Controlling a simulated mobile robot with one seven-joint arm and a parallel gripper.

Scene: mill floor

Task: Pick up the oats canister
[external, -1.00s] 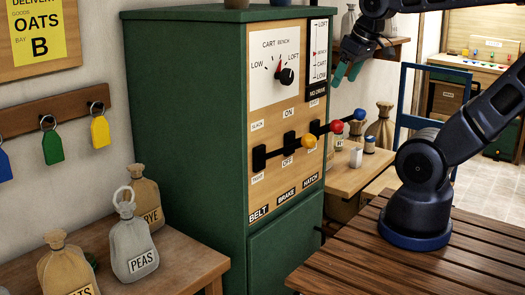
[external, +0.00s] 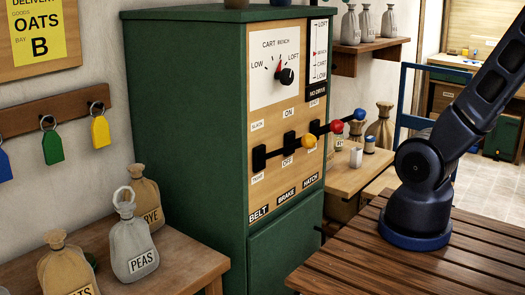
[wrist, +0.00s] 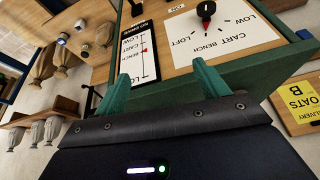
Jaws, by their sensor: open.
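I cannot make out any canister labelled oats. A tan sack (external: 64,262) at the lower left of the external view carries a label ending in "TS", partly cut off by the frame. Two small light containers stand on the far bench: a white one (external: 356,157) and a white-and-blue one (external: 369,145); no label is readable on them. My gripper (wrist: 160,75) shows in the wrist view, its two teal fingers apart with nothing held between them. It faces the top of the green control cabinet (wrist: 240,75). It is out of frame in the external view.
The cabinet (external: 185,130) stands between the sack table (external: 190,262) and the far bench (external: 350,181). Its yellow, red and blue lever knobs stick out. A grey sack (external: 133,245) labelled PEAS and a RYE sack (external: 146,192) share the table. A wall shelf (external: 372,55) holds several sacks.

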